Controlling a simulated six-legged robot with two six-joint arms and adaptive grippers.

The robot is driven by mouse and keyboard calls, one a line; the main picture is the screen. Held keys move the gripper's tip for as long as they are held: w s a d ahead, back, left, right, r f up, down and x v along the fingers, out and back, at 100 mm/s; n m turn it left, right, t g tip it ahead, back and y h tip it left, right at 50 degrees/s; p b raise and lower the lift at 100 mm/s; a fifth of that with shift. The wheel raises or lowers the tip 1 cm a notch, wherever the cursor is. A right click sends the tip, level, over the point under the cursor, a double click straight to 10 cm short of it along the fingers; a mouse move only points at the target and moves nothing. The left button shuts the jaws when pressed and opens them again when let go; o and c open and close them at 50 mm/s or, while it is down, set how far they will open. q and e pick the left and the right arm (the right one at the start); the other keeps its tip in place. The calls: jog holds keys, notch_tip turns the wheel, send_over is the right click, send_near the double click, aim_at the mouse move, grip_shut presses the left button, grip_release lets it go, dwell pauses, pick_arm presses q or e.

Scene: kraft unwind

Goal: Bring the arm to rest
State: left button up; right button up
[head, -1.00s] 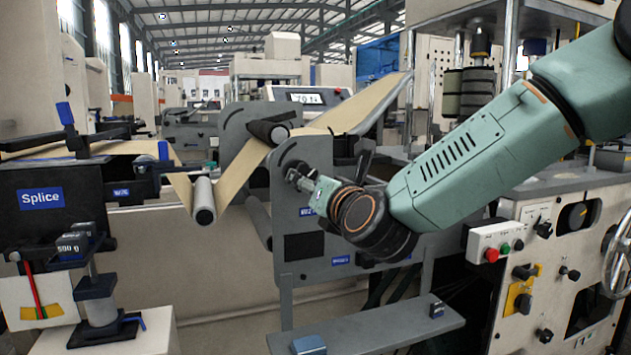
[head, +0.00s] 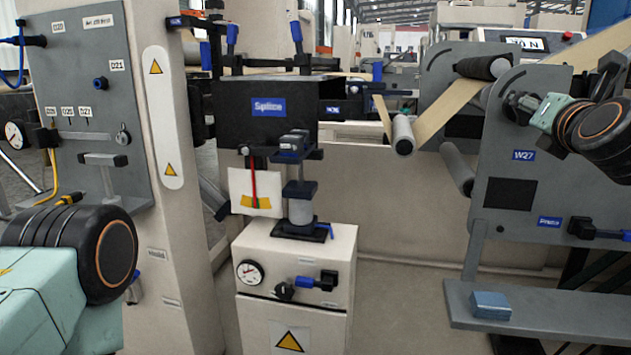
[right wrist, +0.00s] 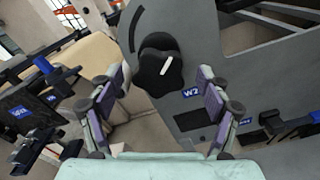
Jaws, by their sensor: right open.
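My right arm comes in from the right edge of the head view. Its gripper (head: 532,108) is in front of the grey side plate marked W27 (head: 505,190). In the right wrist view, my right gripper (right wrist: 165,100) is open, with its two purple-padded fingers apart and nothing between them. A black lobed knob with a white line (right wrist: 160,68) lies beyond the fingertips, on the grey plate. My left arm shows as a green link and dark joint at the lower left of the head view; its gripper is out of the picture.
A black Splice box (head: 268,125) stands above a cream cabinet (head: 290,262) with a gauge. A brown paper web (head: 450,110) passes over rollers. A grey panel (head: 90,100) is at the left. A grey shelf (head: 550,318) holds a blue block (head: 491,305).

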jog(key=shift+x, duration=0.95)
jog(key=shift+p, duration=0.4)
